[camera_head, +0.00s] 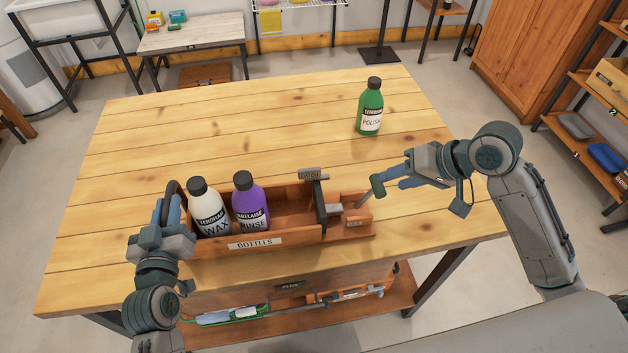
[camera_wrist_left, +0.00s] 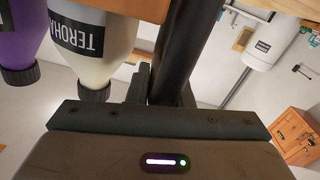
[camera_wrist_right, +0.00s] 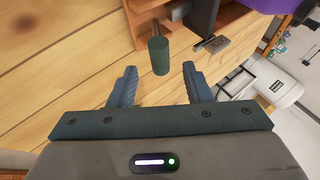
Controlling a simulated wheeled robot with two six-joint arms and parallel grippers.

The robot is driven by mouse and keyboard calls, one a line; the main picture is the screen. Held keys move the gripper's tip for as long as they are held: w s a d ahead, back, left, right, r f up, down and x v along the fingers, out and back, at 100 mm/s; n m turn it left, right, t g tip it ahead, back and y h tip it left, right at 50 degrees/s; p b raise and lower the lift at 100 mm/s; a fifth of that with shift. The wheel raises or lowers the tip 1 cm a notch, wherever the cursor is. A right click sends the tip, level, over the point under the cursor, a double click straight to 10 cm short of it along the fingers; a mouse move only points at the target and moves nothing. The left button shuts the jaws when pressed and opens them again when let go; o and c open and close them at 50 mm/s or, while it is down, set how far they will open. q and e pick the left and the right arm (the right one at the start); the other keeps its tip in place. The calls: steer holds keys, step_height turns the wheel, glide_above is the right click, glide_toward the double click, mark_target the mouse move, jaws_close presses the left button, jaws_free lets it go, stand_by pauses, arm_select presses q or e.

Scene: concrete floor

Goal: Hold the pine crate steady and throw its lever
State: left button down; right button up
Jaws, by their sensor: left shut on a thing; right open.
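The pine crate (camera_head: 305,234), labelled BOTTLES, stands near the table's front edge. My left gripper (camera_head: 166,212) is shut on the dark handle (camera_head: 174,188) at the crate's left end; the handle bar (camera_wrist_left: 172,50) also shows in the left wrist view. The lever (camera_head: 377,185) has a green grip on a thin metal rod and leans out from the crate's right end. My right gripper (camera_head: 400,174) is open beside the lever. In the right wrist view the green grip (camera_wrist_right: 158,56) lies just ahead of and between the open fingertips, not clasped.
A white WAX bottle (camera_head: 209,212) and a purple RINSE bottle (camera_head: 250,208) stand in the crate's left part. A green POLISH bottle (camera_head: 370,108) stands farther back. The table's middle is clear.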

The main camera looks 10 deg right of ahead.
mark_target(380, 185)
steer(key=shift+x, duration=4.1)
jaws_close()
